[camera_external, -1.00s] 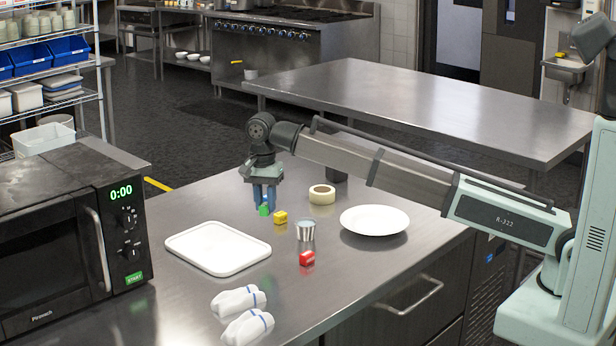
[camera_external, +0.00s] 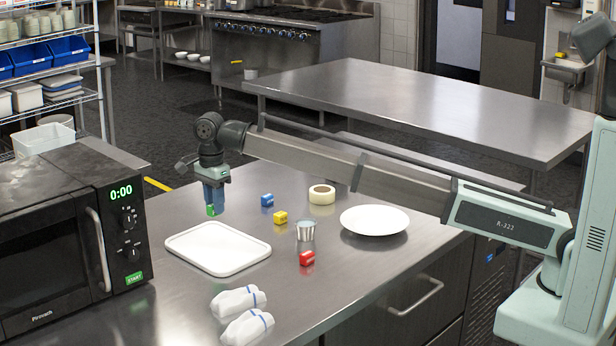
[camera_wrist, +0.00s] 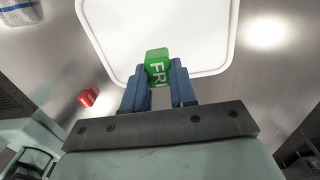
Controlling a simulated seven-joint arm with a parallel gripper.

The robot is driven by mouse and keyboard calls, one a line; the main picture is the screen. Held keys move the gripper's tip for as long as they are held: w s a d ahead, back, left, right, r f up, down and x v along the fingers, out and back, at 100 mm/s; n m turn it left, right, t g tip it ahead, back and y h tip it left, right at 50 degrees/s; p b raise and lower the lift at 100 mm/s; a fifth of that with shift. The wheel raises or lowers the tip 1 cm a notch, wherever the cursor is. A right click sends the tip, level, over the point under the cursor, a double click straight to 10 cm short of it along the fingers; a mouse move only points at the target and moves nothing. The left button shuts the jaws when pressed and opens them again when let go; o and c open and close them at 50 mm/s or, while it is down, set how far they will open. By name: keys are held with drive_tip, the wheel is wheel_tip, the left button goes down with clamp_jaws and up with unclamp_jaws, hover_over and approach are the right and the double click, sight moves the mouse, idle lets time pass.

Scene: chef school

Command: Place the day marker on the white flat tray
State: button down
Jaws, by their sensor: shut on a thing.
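My gripper (camera_external: 213,208) is shut on a green day marker (camera_external: 211,210). In the wrist view the green marker (camera_wrist: 157,65) sits between the blue fingers (camera_wrist: 157,88) and shows the letters "FRI". The white flat tray (camera_external: 218,248) lies on the steel counter, empty. In the external view the held marker is raised just behind the tray's far edge, at its left half. In the wrist view the tray (camera_wrist: 205,40) lies beyond the fingers. Other small blocks stand on the counter: blue (camera_external: 267,200), yellow (camera_external: 280,217) and red (camera_external: 307,258).
A metal tin (camera_external: 305,231) stands beside the red block. A white plate (camera_external: 374,220) and a tape roll (camera_external: 321,194) are to the right. White cloth rolls (camera_external: 243,312) lie in front of the tray. A black microwave (camera_external: 70,235) stands at the left.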

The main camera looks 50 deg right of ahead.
sight(218, 246)
wheel_tip(218, 246, down, 9)
drive_tip(key=shift+f, duration=0.1)
idle(0.4)
drive_tip(key=c, duration=0.9)
unclamp_jaws()
wheel_tip(218, 246, up, 12)
drive_tip(key=shift+w+r, duration=0.1)
drive_tip(key=shift+w, duration=0.05)
